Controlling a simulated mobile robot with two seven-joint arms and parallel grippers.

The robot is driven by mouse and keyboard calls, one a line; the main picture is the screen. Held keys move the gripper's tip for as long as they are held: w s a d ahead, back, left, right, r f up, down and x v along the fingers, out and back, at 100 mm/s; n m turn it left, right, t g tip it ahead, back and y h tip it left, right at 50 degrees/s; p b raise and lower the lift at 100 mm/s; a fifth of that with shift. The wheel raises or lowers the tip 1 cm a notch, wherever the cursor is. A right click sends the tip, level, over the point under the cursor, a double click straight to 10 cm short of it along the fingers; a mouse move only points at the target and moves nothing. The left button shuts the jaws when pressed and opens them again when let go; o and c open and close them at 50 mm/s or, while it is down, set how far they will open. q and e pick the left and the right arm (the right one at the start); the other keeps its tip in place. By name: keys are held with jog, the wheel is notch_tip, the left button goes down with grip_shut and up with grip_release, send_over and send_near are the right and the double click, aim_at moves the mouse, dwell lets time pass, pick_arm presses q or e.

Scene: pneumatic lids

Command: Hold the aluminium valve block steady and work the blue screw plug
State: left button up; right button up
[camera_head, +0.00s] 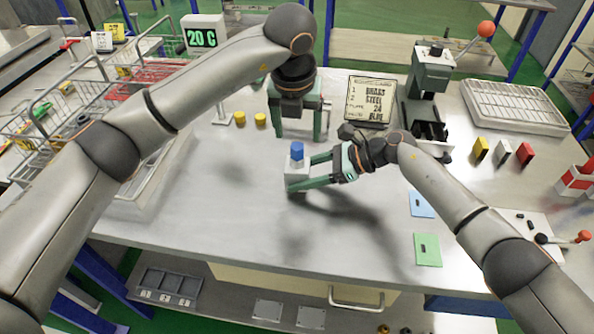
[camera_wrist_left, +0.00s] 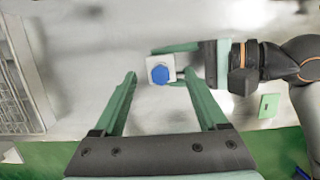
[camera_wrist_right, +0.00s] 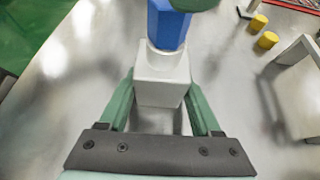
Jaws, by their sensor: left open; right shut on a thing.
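The aluminium valve block (camera_head: 297,172) is a pale, upright block above the middle of the bench. The blue screw plug (camera_head: 297,150) sits on its top; its hexagonal head shows from above in the left wrist view (camera_wrist_left: 160,74). My right gripper (camera_head: 304,173) is shut on the block's sides, as the right wrist view (camera_wrist_right: 160,85) also shows. My left gripper (camera_head: 299,137) is open and points down. Its fingers stand well apart, above the plug, with the plug showing between the fingertips in the left wrist view. I see no finger touching the plug.
Two yellow cylinders (camera_head: 260,119) stand behind and left of the block. A text sign (camera_head: 371,99) and a green lever press (camera_head: 428,90) stand behind right. Wire baskets (camera_head: 80,125) fill the left side. Blue (camera_head: 421,204) and green (camera_head: 427,249) plates lie front right. The front middle is clear.

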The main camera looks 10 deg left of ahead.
jog(key=c, duration=0.4)
jog(key=shift+r, duration=0.1)
jog(key=shift+c, duration=0.6)
